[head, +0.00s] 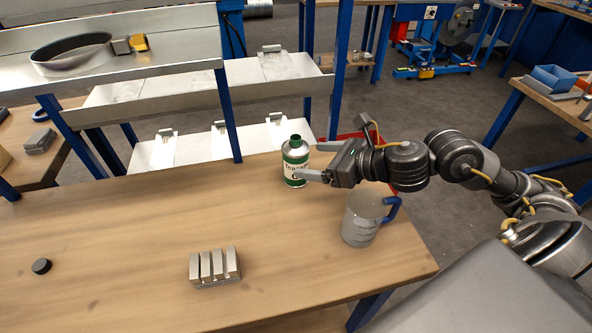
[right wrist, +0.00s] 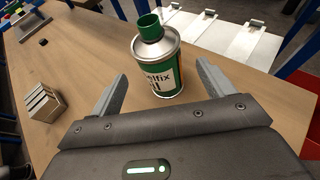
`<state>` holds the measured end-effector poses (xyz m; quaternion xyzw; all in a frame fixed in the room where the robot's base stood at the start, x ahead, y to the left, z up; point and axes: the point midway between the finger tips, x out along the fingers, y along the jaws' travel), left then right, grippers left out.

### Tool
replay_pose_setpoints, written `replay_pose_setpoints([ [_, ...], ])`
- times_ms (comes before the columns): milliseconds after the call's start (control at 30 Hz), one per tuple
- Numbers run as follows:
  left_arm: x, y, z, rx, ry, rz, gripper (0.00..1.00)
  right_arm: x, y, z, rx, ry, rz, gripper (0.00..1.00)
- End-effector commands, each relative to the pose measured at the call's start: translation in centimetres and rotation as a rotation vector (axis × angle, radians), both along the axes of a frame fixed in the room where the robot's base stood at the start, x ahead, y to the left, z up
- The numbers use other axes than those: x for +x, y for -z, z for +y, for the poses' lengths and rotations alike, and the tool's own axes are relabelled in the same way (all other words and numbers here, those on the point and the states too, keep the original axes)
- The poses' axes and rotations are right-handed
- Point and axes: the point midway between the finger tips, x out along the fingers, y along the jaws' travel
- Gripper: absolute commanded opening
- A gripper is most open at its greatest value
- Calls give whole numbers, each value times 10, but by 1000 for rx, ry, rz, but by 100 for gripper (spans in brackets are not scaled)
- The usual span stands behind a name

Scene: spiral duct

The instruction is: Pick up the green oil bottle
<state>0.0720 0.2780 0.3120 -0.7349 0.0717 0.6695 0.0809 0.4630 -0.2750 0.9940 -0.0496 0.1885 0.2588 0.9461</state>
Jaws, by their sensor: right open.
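The green oil bottle (head: 295,163) stands upright near the back edge of the wooden table. It has a green cap, a silver shoulder and a green body with a white label. My right gripper (head: 312,161) reaches in from the right, with its fingers beside the bottle. In the right wrist view the bottle (right wrist: 157,62) stands beyond and between the two open fingers of the gripper (right wrist: 160,85), with gaps on both sides. No contact shows. My left gripper is not in view.
A grey mug (head: 361,220) with a blue handle stands just in front of my right gripper. A red object (head: 350,135) is behind my gripper. The table's middle is clear.

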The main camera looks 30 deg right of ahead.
Motion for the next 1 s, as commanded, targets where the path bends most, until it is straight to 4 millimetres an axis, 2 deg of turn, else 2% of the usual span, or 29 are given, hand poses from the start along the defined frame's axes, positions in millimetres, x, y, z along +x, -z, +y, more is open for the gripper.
replay_pose_setpoints([
  [33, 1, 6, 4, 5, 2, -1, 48, 2, 3, 1, 1, 1, -4, 81],
  [233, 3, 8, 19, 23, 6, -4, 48, 5, 2, 3, -2, 1, -1, 81],
  [467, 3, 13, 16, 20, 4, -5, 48, 10, 5, 5, 1, 3, -3, 81],
  [700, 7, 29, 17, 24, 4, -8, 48, 30, 15, 17, 0, 1, -5, 81],
  [833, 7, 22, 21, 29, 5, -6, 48, 44, 19, 25, 2, 3, 0, 81],
  [1000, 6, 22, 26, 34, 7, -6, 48, 49, 22, 28, -2, 2, -1, 81],
])
